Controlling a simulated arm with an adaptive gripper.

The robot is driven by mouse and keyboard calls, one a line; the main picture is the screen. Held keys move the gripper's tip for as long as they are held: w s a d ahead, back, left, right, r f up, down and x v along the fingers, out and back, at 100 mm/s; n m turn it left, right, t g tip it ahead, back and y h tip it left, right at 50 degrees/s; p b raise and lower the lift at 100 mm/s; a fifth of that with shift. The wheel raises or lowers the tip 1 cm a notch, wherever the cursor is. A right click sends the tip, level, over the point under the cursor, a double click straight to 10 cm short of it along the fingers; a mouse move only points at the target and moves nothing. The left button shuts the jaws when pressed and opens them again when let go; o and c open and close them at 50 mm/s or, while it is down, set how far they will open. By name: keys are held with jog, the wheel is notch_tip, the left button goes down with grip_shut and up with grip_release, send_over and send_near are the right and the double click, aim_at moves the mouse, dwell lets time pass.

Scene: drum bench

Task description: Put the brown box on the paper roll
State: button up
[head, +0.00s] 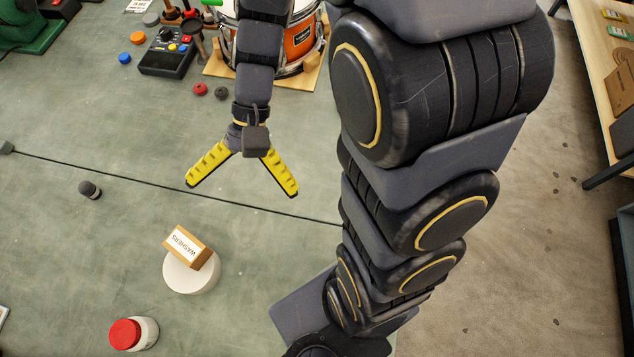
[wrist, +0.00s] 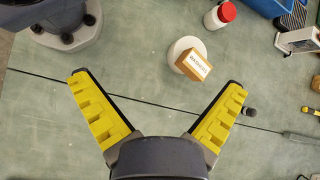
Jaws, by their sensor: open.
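The brown box (head: 199,247), with a white "WASHERS" label, rests on top of the white paper roll (head: 193,277). In the wrist view the box (wrist: 193,65) sits on the roll (wrist: 179,47), toward the roll's lower right side. It touches the roll, and part of it seems to reach past the roll's edge. My gripper (head: 242,190) is open and empty, with its yellow fingers spread wide. It is apart from the box, above and to the right of it in the head view. In the wrist view my gripper (wrist: 160,100) has the box beyond its fingertips.
A jar with a red lid (head: 134,334) stands near the roll. A small dark cylinder (head: 90,190) lies on the green bench. A thin black cord (head: 130,179) crosses it. An orange drum (head: 298,48) and a black control box (head: 168,55) stand at the back.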

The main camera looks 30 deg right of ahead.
jog(key=s+d+r+n+t+h, duration=0.4)
jog(key=s+d+r+n+h, duration=0.1)
jog(key=s+d+r+h, duration=0.1)
jog(key=shift+s+d+r+n, duration=0.4)
jog(key=shift+s+r, duration=0.3)
jog(key=shift+s, duration=0.35)
